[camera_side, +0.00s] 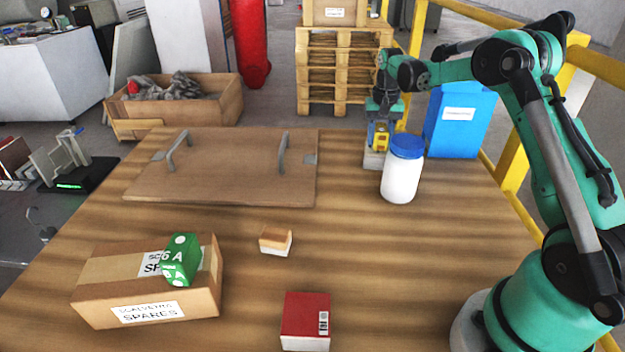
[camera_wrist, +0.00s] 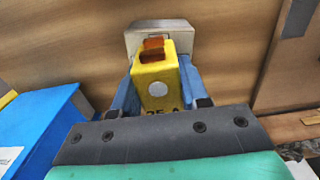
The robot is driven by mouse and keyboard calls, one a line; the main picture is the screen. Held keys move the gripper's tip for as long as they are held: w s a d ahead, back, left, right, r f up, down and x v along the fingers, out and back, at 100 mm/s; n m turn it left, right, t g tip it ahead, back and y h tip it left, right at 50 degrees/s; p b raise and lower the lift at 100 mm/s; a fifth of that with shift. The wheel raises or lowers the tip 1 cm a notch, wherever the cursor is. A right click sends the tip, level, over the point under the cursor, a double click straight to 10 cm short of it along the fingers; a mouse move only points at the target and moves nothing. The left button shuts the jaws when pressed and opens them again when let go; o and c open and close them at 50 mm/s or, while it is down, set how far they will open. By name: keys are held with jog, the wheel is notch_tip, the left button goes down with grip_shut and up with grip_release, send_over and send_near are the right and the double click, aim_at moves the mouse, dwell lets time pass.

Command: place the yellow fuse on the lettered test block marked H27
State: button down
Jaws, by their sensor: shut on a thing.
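The yellow fuse (camera_side: 381,139) is between the fingers of my gripper (camera_side: 379,136), at the far side of the table. In the wrist view the fuse (camera_wrist: 155,82) shows a pale round spot and part of dark lettering ending in "A". My blue fingers (camera_wrist: 156,88) are shut on its two sides. A pale grey block (camera_side: 374,160) stands right under the fuse; the block (camera_wrist: 160,37) also shows beyond it in the wrist view. I cannot read any mark on the block, nor tell whether the fuse touches it.
A white jar with a blue lid (camera_side: 402,172) stands close in front of the block. A blue bin (camera_side: 460,121) is to the right. A board with handles (camera_side: 228,165) lies left. A red box (camera_side: 306,313) is in front.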

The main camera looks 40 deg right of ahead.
aim_at(381, 128)
jog(key=shift+f, duration=0.15)
jog(key=shift+c, duration=2.2)
grip_release()
notch_tip(381, 128, up, 12)
jog(key=shift+f, duration=0.2)
jog(key=s+a+r+n+t, duration=0.1)
jog(key=a+r+n+t, duration=0.1)
jog(key=a+r, duration=0.35)
jog(key=s+a+f+n+t, duration=0.2)
jog(key=s+a+f+n, duration=0.1)
jog(key=s+a, duration=0.3)
jog(key=s+a+f+n+t, duration=0.3)
jog(key=s+a+f+n, duration=0.1)
jog(key=a, duration=0.6)
jog(key=shift+s+a+f, duration=0.2)
jog(key=shift+s+f, duration=0.35)
jog(key=shift+s, duration=0.55)
